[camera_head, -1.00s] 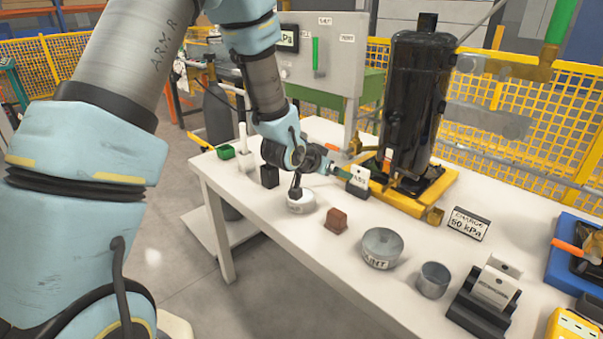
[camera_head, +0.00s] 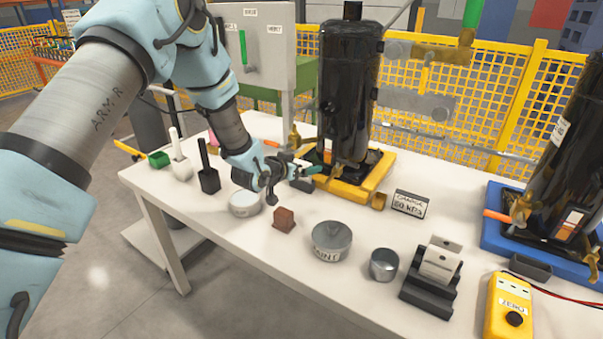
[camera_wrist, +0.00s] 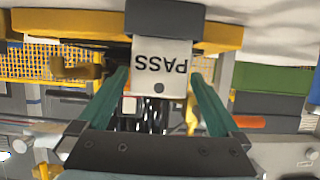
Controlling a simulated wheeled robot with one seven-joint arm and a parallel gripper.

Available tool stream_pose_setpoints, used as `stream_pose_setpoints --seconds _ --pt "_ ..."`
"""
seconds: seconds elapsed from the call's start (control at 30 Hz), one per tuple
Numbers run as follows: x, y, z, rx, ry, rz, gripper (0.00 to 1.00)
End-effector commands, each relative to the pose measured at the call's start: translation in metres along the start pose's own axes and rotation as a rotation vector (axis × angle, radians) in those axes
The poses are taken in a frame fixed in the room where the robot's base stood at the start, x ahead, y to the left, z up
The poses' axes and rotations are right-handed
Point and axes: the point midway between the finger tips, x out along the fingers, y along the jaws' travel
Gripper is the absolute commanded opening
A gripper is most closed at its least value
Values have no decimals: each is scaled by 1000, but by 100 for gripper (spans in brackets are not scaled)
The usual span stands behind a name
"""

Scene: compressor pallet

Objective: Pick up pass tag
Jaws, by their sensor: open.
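The pass tag (camera_wrist: 160,66) is a white plate with a hole and the word PASS, upside down in the wrist view. It stands in a dark block (camera_wrist: 165,18), which appears at the top of that view. My gripper (camera_wrist: 160,88) is open, with one green finger on each side of the tag. Gaps show between the fingers and the tag's edges. In the head view my gripper (camera_head: 312,170) is low over the table beside the yellow pallet (camera_head: 365,188), and it mostly hides the tag there.
A black compressor (camera_head: 348,95) stands on the yellow pallet, close to my gripper. A brown block (camera_head: 284,219), a labelled tin (camera_head: 332,240), a small cup (camera_head: 384,264) and a dark rack (camera_head: 430,290) stand on the white table (camera_head: 300,285). A charge sign (camera_head: 410,203) stands right of the pallet.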

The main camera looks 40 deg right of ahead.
Motion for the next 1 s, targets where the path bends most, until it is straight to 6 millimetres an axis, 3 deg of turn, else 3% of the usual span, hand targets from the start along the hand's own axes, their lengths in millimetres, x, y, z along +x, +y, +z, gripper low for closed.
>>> stream_pose_setpoints --seconds 0.2,0.47,1.0 --pt "26 1 0 1 -1 0 100" --pt "29 0 0 0 0 -1 100" --pt "29 0 0 0 0 -1 42"
